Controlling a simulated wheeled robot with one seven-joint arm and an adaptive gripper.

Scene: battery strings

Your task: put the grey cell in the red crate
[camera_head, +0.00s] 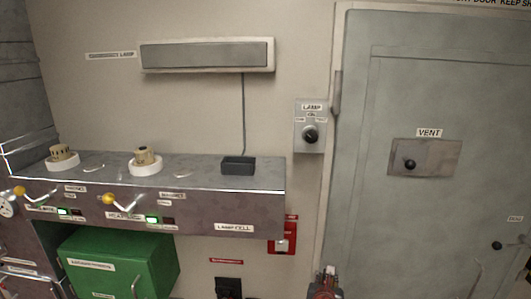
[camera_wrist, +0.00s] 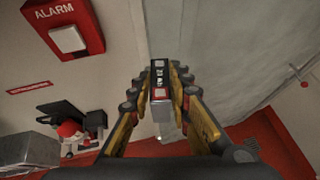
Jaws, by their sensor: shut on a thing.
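My gripper (camera_wrist: 161,78) is shut on a grey cell (camera_wrist: 162,112) in the wrist view. The cell is a small block with a dark lettered patch and a red-and-white mark, held between the two yellow-and-black fingers. In the head view my gripper (camera_head: 325,284) shows only at the bottom edge, below and right of the alarm box, and the cell cannot be made out clearly there. No red crate can be made out for certain in either view.
A metal bench (camera_head: 210,178) with a dark open holder (camera_head: 238,166) stands left, above a green box (camera_head: 120,262). A red alarm box (camera_wrist: 68,28) is on the wall. A grey door (camera_head: 430,90) fills the right. Red surface (camera_wrist: 275,140) shows low down.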

